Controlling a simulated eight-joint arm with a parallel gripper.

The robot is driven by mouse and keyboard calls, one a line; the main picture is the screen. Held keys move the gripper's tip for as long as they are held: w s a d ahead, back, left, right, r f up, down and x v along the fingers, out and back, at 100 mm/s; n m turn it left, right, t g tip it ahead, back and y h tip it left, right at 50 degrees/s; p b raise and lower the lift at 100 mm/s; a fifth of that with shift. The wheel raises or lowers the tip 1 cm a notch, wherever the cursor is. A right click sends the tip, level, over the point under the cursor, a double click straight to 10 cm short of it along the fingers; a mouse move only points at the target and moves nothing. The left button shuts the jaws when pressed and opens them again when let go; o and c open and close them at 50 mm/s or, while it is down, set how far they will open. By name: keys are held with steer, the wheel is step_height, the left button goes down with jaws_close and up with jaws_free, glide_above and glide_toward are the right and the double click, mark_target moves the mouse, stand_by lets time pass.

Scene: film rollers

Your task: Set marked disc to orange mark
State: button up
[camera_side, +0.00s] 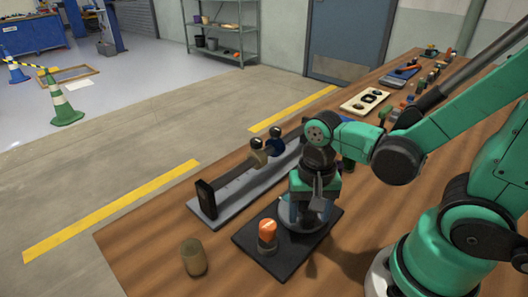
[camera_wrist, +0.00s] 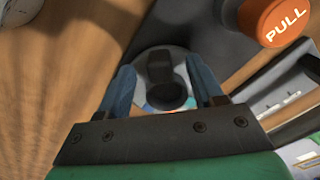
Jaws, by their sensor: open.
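The pale grey disc (camera_side: 300,225) sits on a dark square base (camera_side: 262,252), directly below my gripper (camera_side: 305,205). In the wrist view the disc (camera_wrist: 186,60) carries a dark raised knob (camera_wrist: 160,68). My gripper (camera_wrist: 162,85) is open, with one blue finger on each side of the knob and gaps visible. Small coloured patches show low on the disc, partly hidden by the gripper body. I cannot tell which is the disc's mark or the orange mark. An orange PULL button (camera_side: 267,230) stands on the same base; it also shows in the wrist view (camera_wrist: 281,20).
A grey rail fixture (camera_side: 232,207) with a black end plate and two knobbed posts lies behind the base. A brown cylinder (camera_side: 194,257) stands at front left. A pale panel (camera_side: 365,101) and several small objects lie farther along the wooden table (camera_side: 140,240).

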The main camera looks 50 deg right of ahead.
steer(key=shift+c, duration=0.2)
jaws_close()
steer(key=n, duration=0.2)
steer(key=s+d+n, duration=0.1)
steer(key=n, duration=0.1)
steer(key=shift+d, duration=0.2)
steer(key=shift+s+d+n, duration=0.1)
steer(key=shift+d+n, duration=0.3)
steer(key=shift+n, duration=0.8)
steer(key=shift+d+n, duration=0.35)
steer(key=shift+n, duration=0.85)
steer(key=shift+o, duration=0.2)
jaws_free()
